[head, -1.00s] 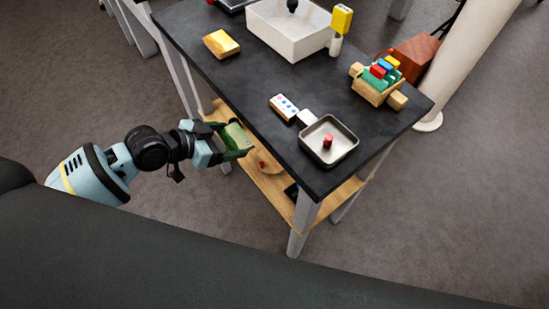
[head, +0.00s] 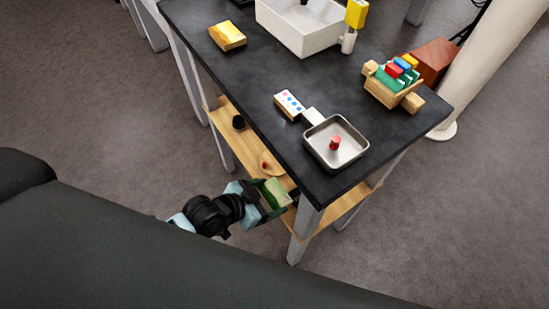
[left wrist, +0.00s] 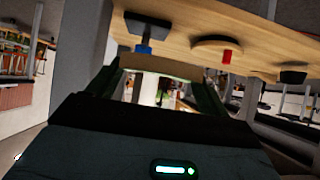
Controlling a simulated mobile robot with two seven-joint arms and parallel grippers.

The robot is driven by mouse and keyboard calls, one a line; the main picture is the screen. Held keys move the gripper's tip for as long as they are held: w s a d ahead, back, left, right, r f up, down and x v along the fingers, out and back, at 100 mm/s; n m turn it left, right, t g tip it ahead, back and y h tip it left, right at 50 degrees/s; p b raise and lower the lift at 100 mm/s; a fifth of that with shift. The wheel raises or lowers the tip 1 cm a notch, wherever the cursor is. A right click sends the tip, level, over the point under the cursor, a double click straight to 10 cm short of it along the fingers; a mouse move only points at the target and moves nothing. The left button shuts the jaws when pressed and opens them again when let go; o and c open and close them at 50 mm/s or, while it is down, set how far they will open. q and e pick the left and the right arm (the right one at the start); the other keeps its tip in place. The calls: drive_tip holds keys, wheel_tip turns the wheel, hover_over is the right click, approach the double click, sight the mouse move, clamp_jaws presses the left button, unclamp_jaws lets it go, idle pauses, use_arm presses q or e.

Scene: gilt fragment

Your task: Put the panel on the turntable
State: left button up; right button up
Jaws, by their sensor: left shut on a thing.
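My left gripper (head: 268,194) is shut on a pale greenish piece, which I take to be the panel (head: 276,192). It is held beside the table's near side, close to the lower shelf. In the left wrist view the panel (left wrist: 160,66) shows as a pale tan edge between the dark green fingers. The turntable appears to be the round wooden disc (head: 266,160) with a small red part, on the lower shelf just beyond the gripper. It also shows in the left wrist view (left wrist: 205,43), apart from the panel. My right gripper is not in view.
The lower wooden shelf (head: 254,137) also carries a black cup-like thing (head: 239,122). A dark item with a blue part (left wrist: 145,32) is near the fingers. A table leg (head: 303,236) stands right of the gripper. The black tabletop (head: 255,80) overhangs the shelf.

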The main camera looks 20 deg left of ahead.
use_arm(q)
drive_tip(key=b, duration=0.3)
hover_over(271, 163)
drive_tip(key=shift+s+d+f, duration=0.15)
drive_tip(key=shift+s+f, duration=0.1)
drive_tip(key=shift+f, duration=0.45)
drive_tip(key=shift+w, duration=0.25)
drive_tip(key=shift+f+b, duration=0.3)
drive_tip(key=shift+f, duration=1.4)
drive_tip(key=shift+f, duration=0.1)
drive_tip(key=o, duration=0.6)
drive_tip(key=shift+f, duration=0.15)
drive_tip(key=o, duration=0.4)
drive_tip(key=shift+o, duration=0.2)
